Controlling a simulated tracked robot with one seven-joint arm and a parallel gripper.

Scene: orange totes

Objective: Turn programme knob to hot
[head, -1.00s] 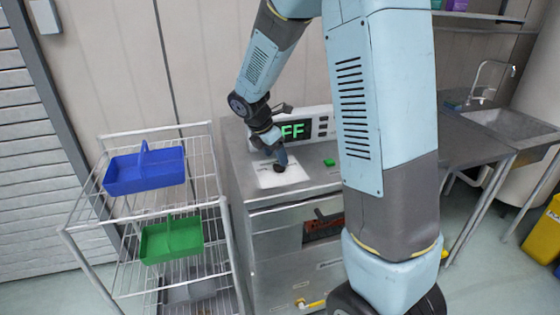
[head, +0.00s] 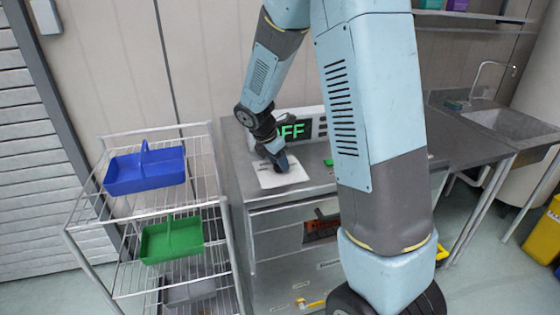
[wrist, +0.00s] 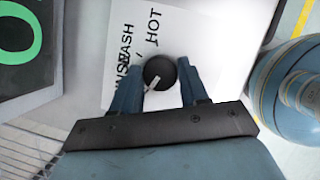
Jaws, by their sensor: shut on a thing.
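The programme knob (wrist: 158,68) is a round black knob with a white pointer mark, on a white label plate (wrist: 194,30). The plate carries the printed words WASH and HOT and another word partly hidden by the knob and fingers. My gripper (wrist: 158,84) has one finger on each side of the knob and is shut on it. The pointer mark shows toward the lower left in the wrist view. In the head view my gripper (head: 280,164) points down onto the white plate (head: 270,178), and the knob is mostly hidden there.
A display reading OFF (head: 293,130) stands behind the plate on the metal counter. A green button (head: 328,162) is to the right, partly behind my arm. A wire rack (head: 90,215) with a blue caddy (head: 145,172) and a green caddy (head: 172,241) stands left.

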